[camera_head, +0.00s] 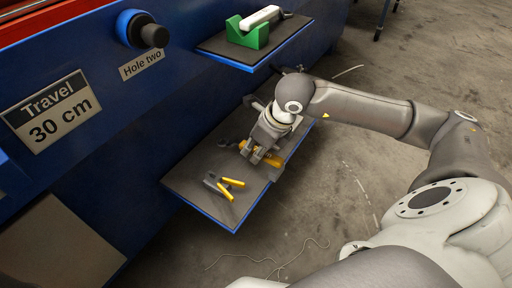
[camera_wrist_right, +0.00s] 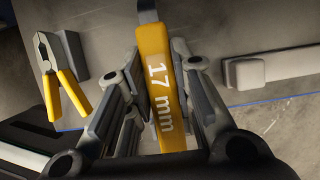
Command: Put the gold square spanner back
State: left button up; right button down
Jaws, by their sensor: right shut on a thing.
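The gold spanner (camera_wrist_right: 160,88) has a flat yellow handle marked "17 mm" and a grey shank at its far end. It stands between the fingers of my right gripper (camera_wrist_right: 155,100), which is shut on the handle. In the head view my right gripper (camera_head: 262,154) is low over the lower shelf (camera_head: 202,167), with parts of the yellow spanner (camera_head: 274,160) showing beside its fingers. The spanner's working end is cut off in the wrist view and hidden in the head view. I cannot tell whether it touches the shelf. My left gripper is not in view.
Yellow-handled pliers (camera_head: 228,188) lie near the shelf's front, beside a dark block (camera_wrist_right: 71,55). A grey block (camera_wrist_right: 244,73) with a bar is right of the spanner. An upper shelf (camera_head: 285,37) carries a green holder (camera_head: 246,34) with a white tool. The blue machine (camera_head: 150,110) stands left.

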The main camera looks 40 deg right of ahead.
jog(key=shift+f+b, duration=0.9)
jog(key=shift+f, duration=0.15)
jog(key=shift+r, duration=0.1)
jog(key=c, duration=1.2)
grip_release()
jog(key=shift+o, duration=0.2)
jog(key=o, duration=0.5)
jog(key=shift+c, duration=0.2)
jog(key=shift+r, duration=0.15)
